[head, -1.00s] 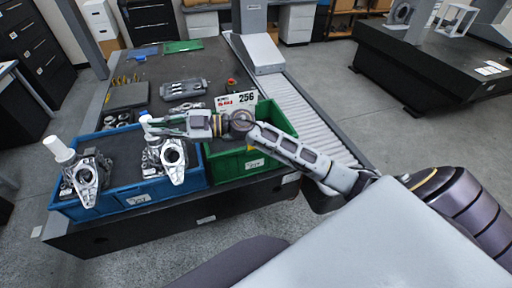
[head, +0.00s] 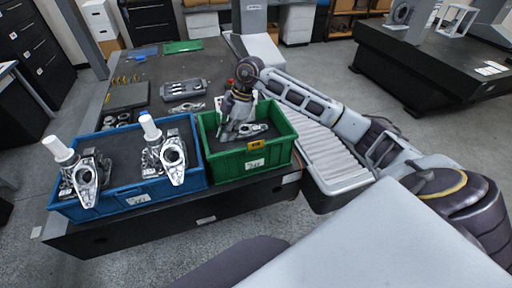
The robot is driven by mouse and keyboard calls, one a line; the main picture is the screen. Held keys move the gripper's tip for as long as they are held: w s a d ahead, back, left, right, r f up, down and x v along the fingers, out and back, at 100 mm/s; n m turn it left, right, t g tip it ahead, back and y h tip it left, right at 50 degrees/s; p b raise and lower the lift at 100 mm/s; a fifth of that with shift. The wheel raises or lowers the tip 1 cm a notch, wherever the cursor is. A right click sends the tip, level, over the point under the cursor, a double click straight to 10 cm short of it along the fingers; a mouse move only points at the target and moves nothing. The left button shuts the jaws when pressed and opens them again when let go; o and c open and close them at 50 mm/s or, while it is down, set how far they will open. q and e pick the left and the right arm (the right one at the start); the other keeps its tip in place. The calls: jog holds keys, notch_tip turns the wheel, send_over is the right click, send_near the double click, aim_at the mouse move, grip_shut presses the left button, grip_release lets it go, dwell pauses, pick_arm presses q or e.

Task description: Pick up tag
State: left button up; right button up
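A small yellow tag (head: 255,144) is at the front rim of the green bin (head: 235,163), above a white label. My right gripper (head: 229,132) points down into the green bin, left of the yellow tag. Its fingers are small and overlap a silver metal part (head: 252,130) in the bin, so I cannot tell whether they are open or touching it. A white sign (head: 221,101) behind the bin is mostly hidden by my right arm. My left gripper is not in view.
A blue bin (head: 140,197) stands left of the green one, holding two metal castings (head: 84,177) (head: 172,157) with white cylinders. A grey tray (head: 184,91) lies farther back on the dark table. A roller conveyor (head: 322,150) runs along the right.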

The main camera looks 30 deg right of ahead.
jog(key=d+r+m+h, duration=0.2)
jog(key=d+m+h, duration=0.1)
jog(key=d, duration=0.8)
jog(key=shift+s+d+r+m+g+h, duration=0.2)
jog(key=shift+d+r+m+g+h, duration=0.15)
jog(key=shift+h, duration=0.45)
jog(key=shift+f, duration=0.2)
jog(key=p, duration=0.1)
send_over(256, 143)
jog(key=shift+d+f, duration=0.2)
jog(key=shift+f, duration=4)
jog(key=shift+a+f+p, duration=0.1)
jog(key=shift+f+p, duration=0.4)
jog(key=shift+f, duration=0.4)
jog(key=shift+w+f+p, duration=0.1)
jog(key=shift+f+p, duration=0.25)
jog(key=shift+f, duration=1.35)
